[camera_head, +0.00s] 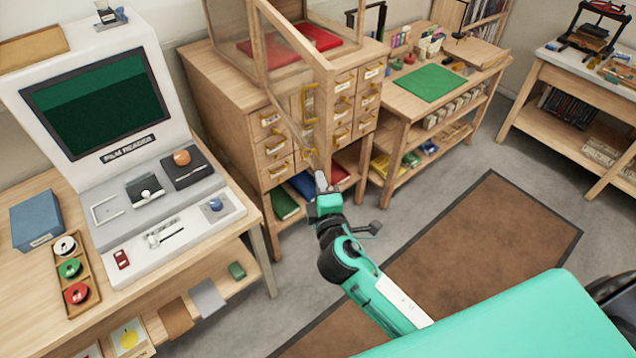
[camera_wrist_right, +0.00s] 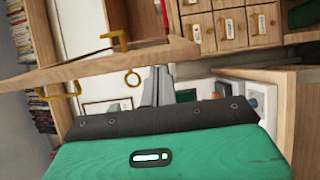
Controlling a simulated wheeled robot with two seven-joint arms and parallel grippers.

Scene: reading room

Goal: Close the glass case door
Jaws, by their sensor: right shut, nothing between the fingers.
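The glass case (camera_head: 280,45) stands on a wooden drawer cabinet, with a red panel inside it. Its wood-framed glass door (camera_head: 300,44) is open, swung out toward me in front of the drawers. My right gripper (camera_head: 321,180) is shut and empty, close to the door's lower end. In the right wrist view the shut fingers (camera_wrist_right: 157,84) are just below a wooden frame bar (camera_wrist_right: 100,67). I cannot tell whether they touch it. Yellow handles and a ring show nearby, some seen through or beside the frame. My left gripper is not in view.
A film reader (camera_head: 100,100) stands on the desk at left. A worktable with a green mat (camera_head: 430,83) is right of the cabinet. Another table (camera_head: 560,75) stands at far right. A brown rug (camera_head: 465,250) covers open floor between them.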

